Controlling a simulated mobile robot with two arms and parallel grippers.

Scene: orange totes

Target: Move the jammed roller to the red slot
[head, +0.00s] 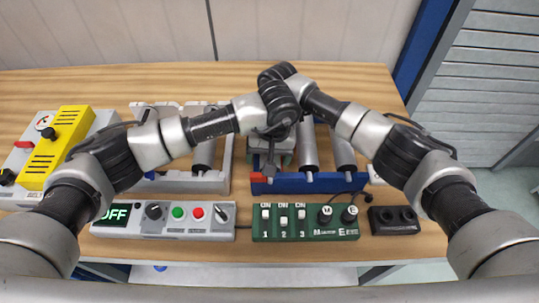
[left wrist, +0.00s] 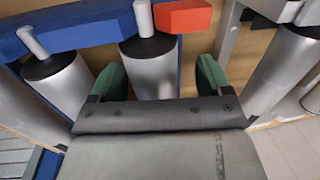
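A silver roller with a black end cap (left wrist: 154,70) lies at the blue rack (left wrist: 88,27), beside the red slot block (left wrist: 183,16). My left gripper (left wrist: 160,78) has its two green fingers apart, one on each side of this roller, with a gap at the right finger. In the head view the red block (head: 259,178) is at the left end of the blue rack (head: 320,183). My left gripper (head: 270,160) is over that end and hides most of the roller. Two more rollers (head: 309,150) (head: 343,152) lie to the right. My right gripper is hidden behind the crossed wrists.
A grey roller frame (head: 180,184) stands left of the rack. A grey control box (head: 165,222), a green switch box (head: 305,222) and a black box (head: 394,219) line the front. A yellow and grey unit (head: 55,150) is at the left. My wrists almost touch above the rack.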

